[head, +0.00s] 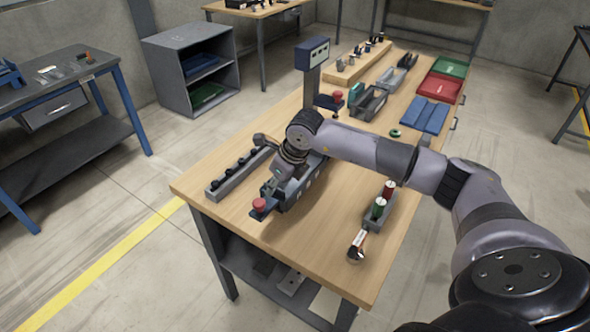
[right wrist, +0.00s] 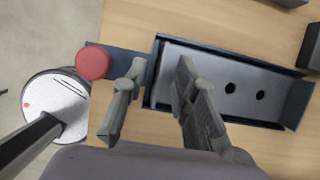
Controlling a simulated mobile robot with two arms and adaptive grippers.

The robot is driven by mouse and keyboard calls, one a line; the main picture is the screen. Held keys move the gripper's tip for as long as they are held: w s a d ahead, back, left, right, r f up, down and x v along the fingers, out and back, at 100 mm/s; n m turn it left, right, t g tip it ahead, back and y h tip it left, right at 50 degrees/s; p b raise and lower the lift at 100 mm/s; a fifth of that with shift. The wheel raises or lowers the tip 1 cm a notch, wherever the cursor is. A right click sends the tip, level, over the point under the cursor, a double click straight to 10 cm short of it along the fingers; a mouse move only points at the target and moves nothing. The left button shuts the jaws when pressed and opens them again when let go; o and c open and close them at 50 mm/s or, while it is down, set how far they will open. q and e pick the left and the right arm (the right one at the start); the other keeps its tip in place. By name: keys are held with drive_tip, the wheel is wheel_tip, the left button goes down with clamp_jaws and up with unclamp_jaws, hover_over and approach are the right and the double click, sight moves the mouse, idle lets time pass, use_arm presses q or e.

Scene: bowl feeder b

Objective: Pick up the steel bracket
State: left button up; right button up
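A grey plate with two dark holes (right wrist: 245,92), which looks like the steel bracket, lies in a dark blue open tray (right wrist: 298,104) in the right wrist view. In the head view the tray (head: 292,199) is near the table's left front end, partly hidden by my right arm. My right gripper (right wrist: 160,68) is open, its fingers apart over the tray's left end. One finger is left of the tray's end wall, the other over the plate. Contact cannot be told. It also shows in the head view (head: 272,184). My left gripper is not in view.
A red button (right wrist: 93,62) sits just left of the tray; it also shows in the head view (head: 259,204). A long grey rack (head: 232,176) lies alongside. A holder with red and green cylinders (head: 379,210) stands right. A post with a box (head: 312,53) rises behind.

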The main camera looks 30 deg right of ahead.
clamp_jaws()
drive_tip(key=shift+r, duration=0.15)
idle(0.8)
